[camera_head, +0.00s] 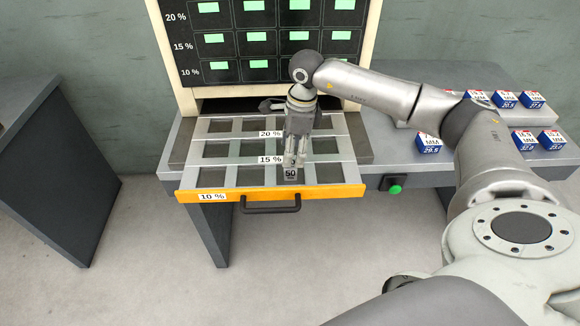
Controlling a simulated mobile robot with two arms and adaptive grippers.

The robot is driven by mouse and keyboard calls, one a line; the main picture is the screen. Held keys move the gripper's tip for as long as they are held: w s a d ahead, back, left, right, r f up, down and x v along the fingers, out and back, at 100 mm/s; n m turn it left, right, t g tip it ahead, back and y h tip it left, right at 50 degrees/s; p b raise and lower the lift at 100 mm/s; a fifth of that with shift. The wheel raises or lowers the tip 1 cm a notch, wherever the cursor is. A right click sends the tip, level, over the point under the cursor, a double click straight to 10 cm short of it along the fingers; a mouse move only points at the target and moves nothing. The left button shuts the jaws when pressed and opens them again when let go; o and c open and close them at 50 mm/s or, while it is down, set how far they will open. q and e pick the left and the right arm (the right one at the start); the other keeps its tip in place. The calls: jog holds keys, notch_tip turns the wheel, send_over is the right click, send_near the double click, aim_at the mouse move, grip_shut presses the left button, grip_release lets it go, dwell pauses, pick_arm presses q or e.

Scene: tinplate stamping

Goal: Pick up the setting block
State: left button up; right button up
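A small dark grey block marked 50 (290,174), which looks like the setting block, stands in the front row of the pulled-out drawer (330,191), in the third column from the left. My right gripper (294,160) points down over it, with its fingertips at the top of the block. The fingers hide the block's upper part, and I cannot tell whether they grip it. My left gripper is not in view.
The drawer has an orange front with a black handle (270,207) and grey compartments. Behind stands a panel with green lights (260,40). Several blue, red and white MM blocks (428,143) sit on the right of the table. A green button (395,189) is at its front edge.

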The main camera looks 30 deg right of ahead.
aim_at(290, 170)
jog(key=f+p, duration=0.2)
jog(key=f, duration=0.3)
jog(key=shift+a+f+p, duration=0.15)
jog(key=shift+a+p, duration=0.15)
jog(key=shift+p, duration=0.1)
jog(key=shift+w+f, duration=0.1)
jog(key=shift+f, duration=0.2)
jog(key=shift+c, duration=0.5)
jog(key=shift+r, duration=0.1)
grip_shut()
